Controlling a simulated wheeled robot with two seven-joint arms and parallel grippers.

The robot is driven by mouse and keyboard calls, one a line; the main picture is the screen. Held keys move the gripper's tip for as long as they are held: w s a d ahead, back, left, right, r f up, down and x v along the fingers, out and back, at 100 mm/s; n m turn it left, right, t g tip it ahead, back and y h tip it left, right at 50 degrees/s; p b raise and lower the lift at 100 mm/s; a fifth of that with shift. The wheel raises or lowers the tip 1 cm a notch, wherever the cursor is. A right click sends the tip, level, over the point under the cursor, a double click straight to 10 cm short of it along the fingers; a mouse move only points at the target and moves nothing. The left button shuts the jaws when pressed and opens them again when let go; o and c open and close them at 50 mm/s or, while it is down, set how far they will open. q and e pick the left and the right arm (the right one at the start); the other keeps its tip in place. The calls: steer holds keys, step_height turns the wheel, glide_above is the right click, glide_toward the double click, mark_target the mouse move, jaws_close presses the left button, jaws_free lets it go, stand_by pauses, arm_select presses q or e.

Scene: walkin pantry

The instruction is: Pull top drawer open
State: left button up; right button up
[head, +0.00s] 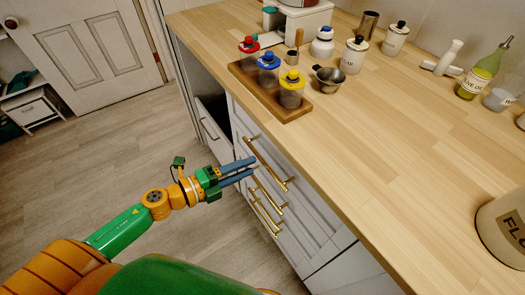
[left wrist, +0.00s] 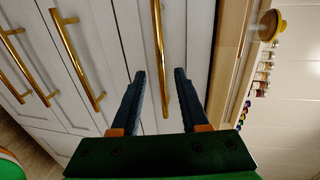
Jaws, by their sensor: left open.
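The top drawer (head: 296,170) is in the white cabinet under the wooden counter, and its front looks flush. Its long brass handle (head: 268,164) is the one nearest the counter; it also shows in the left wrist view (left wrist: 159,50). My left gripper (head: 256,166) is open, with its two blue fingers pointing at the cabinet close to this handle. In the left wrist view, the handle's end lies between the open fingers (left wrist: 159,73). I cannot tell whether they touch it. My right gripper is not in view.
Lower brass handles (head: 266,194) sit just below. Left of this cabinet, a grey-handled front (head: 210,130) stands by a dark gap. The floor (head: 130,135) is clear.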

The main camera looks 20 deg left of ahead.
mark_target(263, 161)
arm_select(q)
steer(key=x, duration=0.5)
steer(key=shift+w+d, duration=0.1)
steer(key=shift+d, duration=0.15)
jaws_close()
stand_by(1.1)
